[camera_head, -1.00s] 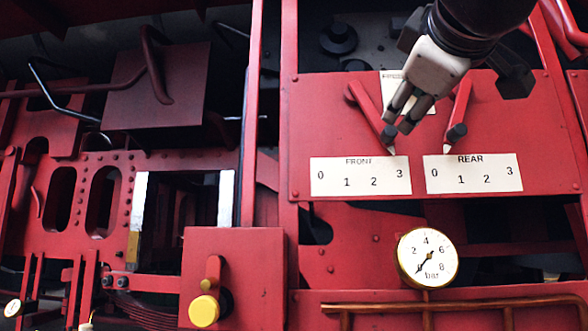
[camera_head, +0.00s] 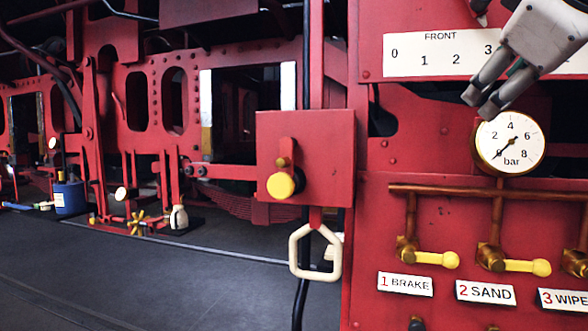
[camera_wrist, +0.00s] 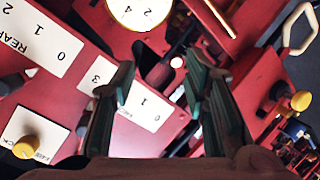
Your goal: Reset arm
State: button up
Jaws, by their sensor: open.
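My gripper (camera_head: 480,104) is at the upper right of the head view, its fingers pointing down and left. It is open and empty; the wrist view also shows its two fingers (camera_wrist: 158,78) apart with nothing between them. In the head view it overlaps the red panel between the FRONT scale plate (camera_head: 436,53) and the round pressure gauge (camera_head: 511,143). I cannot tell how far it stands from the panel. The wrist view shows the REAR scale plate (camera_wrist: 38,40) at the left. The right part of the scale panel is cut off or hidden in the head view.
A red box with a yellow knob (camera_head: 281,185) stands left of the gauge, a cream hexagonal handle (camera_head: 316,251) below it. Copper pipes with yellow-handled valves (camera_head: 437,259) run above the BRAKE label (camera_head: 405,284). A blue canister (camera_head: 69,197) stands at the left. Dark floor (camera_head: 150,285) lies open.

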jog(key=s+a+f+m+g+y, duration=0.1)
jog(key=s+f+g, duration=0.2)
jog(key=f, duration=0.8)
jog(key=s+a+f+m+g+y+p, duration=0.1)
jog(key=s+f, duration=0.4)
jog(key=f, duration=0.6)
jog(key=s+a+f+m+g+y, duration=0.2)
jog(key=s+f+g, duration=0.3)
jog(key=f, duration=0.7)
jog(key=shift+a+m+p, duration=0.35)
jog(key=shift+a+m, duration=0.1)
jog(key=shift+m, duration=0.15)
